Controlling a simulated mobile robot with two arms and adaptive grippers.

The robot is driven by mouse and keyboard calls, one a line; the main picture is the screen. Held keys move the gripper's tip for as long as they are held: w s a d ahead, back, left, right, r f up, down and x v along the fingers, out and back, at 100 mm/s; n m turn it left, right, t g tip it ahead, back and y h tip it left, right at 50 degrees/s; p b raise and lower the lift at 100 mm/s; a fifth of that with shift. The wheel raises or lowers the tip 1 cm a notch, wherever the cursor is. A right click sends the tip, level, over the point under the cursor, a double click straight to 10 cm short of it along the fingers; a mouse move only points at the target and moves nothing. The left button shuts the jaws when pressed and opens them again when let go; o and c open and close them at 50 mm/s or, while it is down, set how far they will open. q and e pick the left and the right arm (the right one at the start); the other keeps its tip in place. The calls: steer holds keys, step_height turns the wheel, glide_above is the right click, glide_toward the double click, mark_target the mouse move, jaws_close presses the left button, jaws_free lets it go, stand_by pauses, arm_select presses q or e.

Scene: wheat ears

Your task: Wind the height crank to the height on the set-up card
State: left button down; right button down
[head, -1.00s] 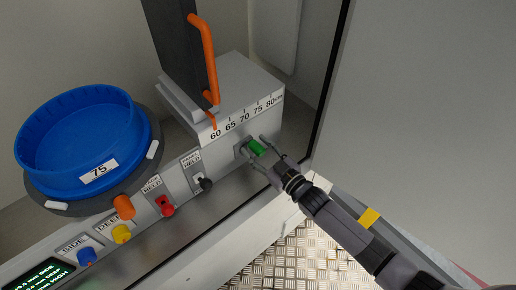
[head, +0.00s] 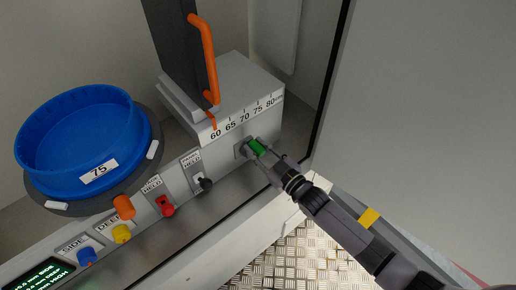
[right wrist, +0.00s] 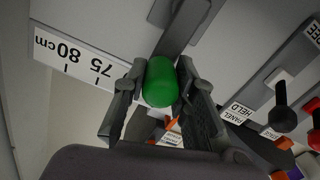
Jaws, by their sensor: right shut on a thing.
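The height crank's green handle (head: 258,147) sticks out from the front of the grey housing at the right. It also shows in the right wrist view (right wrist: 160,82), between the two fingers. My right gripper (head: 263,152) is shut on the green handle. A height scale (head: 245,116) above it reads 60 to 80 cm, and an orange pointer (head: 211,117) stands near 60. The right wrist view shows the 75 and 80 end of the scale (right wrist: 77,62). I cannot make out a set-up card. My left gripper is out of view.
A blue round pan (head: 82,135) labelled 75 sits at the left. Red (head: 165,206), yellow (head: 122,233), blue (head: 86,256) and black (head: 204,184) controls line the panel. An orange handle (head: 208,60) rises above the housing. A grey door panel (head: 430,120) stands at the right.

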steer(key=shift+d+m, duration=0.15)
steer(key=shift+m, duration=0.15)
steer(key=shift+w+d+f+m+b, duration=0.2)
steer(key=shift+w+d+m+b, duration=0.2)
steer(key=shift+m, duration=0.65)
steer(key=shift+w+d+f+m+b, duration=0.3)
steer(key=shift+d+m, duration=0.25)
steer(key=shift+m, duration=0.55)
steer(key=shift+w+d+f+m+b, duration=0.2)
steer(key=shift+w+d+m, duration=0.25)
steer(key=shift+m, duration=0.6)
steer(key=c, duration=1.3)
jaws_free()
steer(key=shift+s, duration=0.1)
steer(key=v, duration=1.2)
